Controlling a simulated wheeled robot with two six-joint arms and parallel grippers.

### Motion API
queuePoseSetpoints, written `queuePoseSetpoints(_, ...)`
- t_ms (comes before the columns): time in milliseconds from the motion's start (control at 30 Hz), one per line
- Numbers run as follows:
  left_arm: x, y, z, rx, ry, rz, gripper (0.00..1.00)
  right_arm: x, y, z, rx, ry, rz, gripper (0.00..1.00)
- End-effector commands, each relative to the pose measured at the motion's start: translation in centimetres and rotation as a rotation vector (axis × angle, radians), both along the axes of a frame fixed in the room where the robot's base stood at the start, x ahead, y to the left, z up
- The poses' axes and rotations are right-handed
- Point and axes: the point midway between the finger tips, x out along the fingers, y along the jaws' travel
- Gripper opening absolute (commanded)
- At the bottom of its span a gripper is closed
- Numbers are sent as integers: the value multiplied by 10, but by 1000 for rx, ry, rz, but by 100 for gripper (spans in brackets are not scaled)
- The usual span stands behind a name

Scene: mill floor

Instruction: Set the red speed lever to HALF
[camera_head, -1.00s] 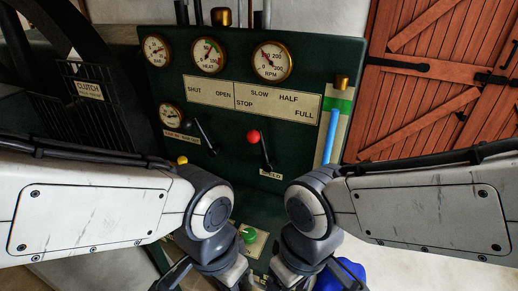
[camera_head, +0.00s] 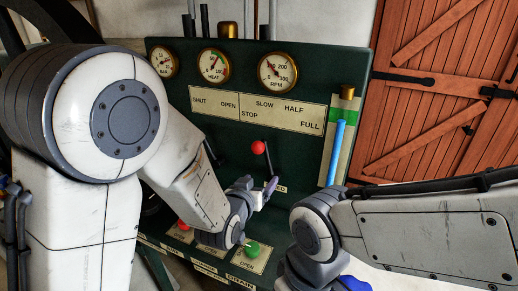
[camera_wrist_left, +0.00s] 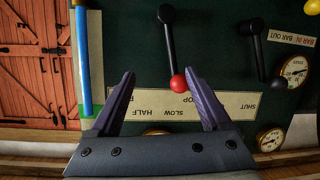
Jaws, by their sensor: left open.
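The red-knobbed speed lever (camera_head: 258,147) is on the dark green panel, its knob leaning up and left toward the word STOP on the pale scale plate (camera_head: 284,112). In the left wrist view, which is upside down, the red knob (camera_wrist_left: 178,84) shows beside the word STOP on the plate (camera_wrist_left: 150,103). My left gripper (camera_head: 260,186) is in front of the panel, just below the knob. In its wrist view the open gripper (camera_wrist_left: 161,80) frames the knob between its fingers, nearer the right one; contact cannot be told. My right wrist shows at the bottom, its fingers out of view.
A second black lever (camera_wrist_left: 255,50) stands beside the speed lever, under SHUT/OPEN. Gauges (camera_head: 277,72) line the top. A green knob (camera_head: 252,248) and a red knob (camera_head: 183,226) sit low on the panel.

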Motion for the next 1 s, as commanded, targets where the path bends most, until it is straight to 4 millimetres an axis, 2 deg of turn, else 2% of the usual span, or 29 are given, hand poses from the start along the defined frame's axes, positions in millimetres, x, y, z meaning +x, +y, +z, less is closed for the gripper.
queuePoseSetpoints(100,18,15,7,-45,-137,51,81,0,0,-4,0,0,0,81)
queuePoseSetpoints(333,29,29,23,-87,-278,90,81,0,0,-5,0,0,0,81)
queuePoseSetpoints(467,39,27,26,-89,-287,92,81,0,0,0,0,0,0,81)
queuePoseSetpoints(800,99,13,27,-89,-286,91,81,0,0,23,0,0,0,81)
queuePoseSetpoints(1000,122,7,25,-89,-285,90,81,0,0,30,0,0,0,81)
